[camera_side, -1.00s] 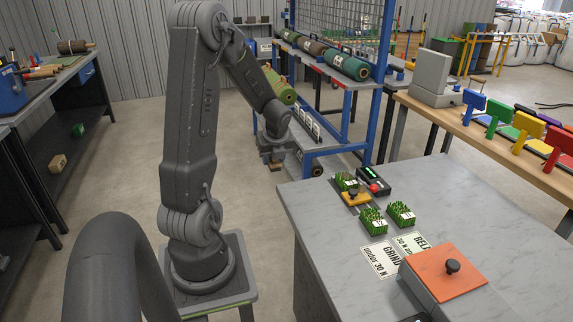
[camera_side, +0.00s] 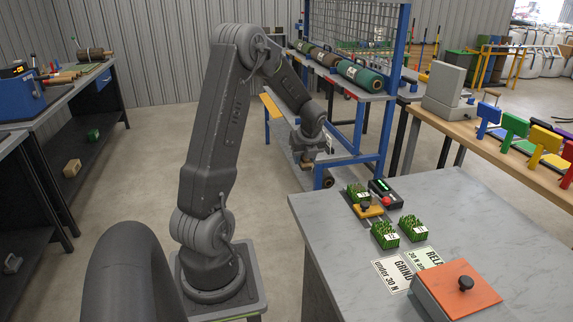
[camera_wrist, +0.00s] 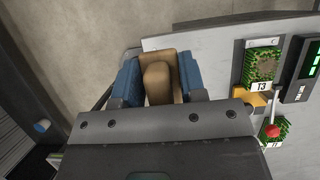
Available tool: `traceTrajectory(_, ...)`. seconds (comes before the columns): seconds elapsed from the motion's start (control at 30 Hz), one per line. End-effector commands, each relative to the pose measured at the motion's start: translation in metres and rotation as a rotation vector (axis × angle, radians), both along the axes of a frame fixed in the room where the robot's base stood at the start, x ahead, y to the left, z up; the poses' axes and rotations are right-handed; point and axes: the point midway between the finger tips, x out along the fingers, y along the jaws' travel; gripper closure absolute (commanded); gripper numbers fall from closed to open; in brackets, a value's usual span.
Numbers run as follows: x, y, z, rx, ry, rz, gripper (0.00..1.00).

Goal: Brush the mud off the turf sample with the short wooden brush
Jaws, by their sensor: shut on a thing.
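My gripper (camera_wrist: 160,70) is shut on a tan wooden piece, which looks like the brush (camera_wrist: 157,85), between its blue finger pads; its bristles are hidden. In the side view my gripper (camera_side: 311,150) is in the air beyond the bench's far left corner, apart from the turf. In the side view this sample (camera_side: 357,192) stands at the bench's far end.
Two more turf samples (camera_side: 384,235) (camera_side: 413,228) stand nearer on the grey bench (camera_side: 335,235). A black box with a green display (camera_side: 385,193) and a red knob (camera_side: 387,202) are close to the muddy sample. An orange-lidded box (camera_side: 455,290) is at the front.

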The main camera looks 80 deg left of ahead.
Motion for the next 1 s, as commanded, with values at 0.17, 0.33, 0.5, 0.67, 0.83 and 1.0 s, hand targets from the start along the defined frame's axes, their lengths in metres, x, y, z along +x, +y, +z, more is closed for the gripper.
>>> traceTrajectory(0.17, 0.076, 0.006, 0.0, 0.0, 0.001, -0.005, 0.81)
traceTrajectory(0.33, 0.131, -0.001, 0.0, -0.003, -0.003, -0.004, 0.81)
traceTrajectory(0.5, 0.162, -0.009, -0.001, -0.006, -0.006, -0.001, 0.81)
traceTrajectory(0.67, 0.171, -0.012, -0.002, -0.008, -0.006, 0.0, 0.81)
traceTrajectory(0.83, 0.171, -0.012, -0.011, -0.008, -0.005, 0.0, 0.81)
traceTrajectory(1.0, 0.17, -0.012, -0.025, -0.008, -0.004, 0.0, 0.81)
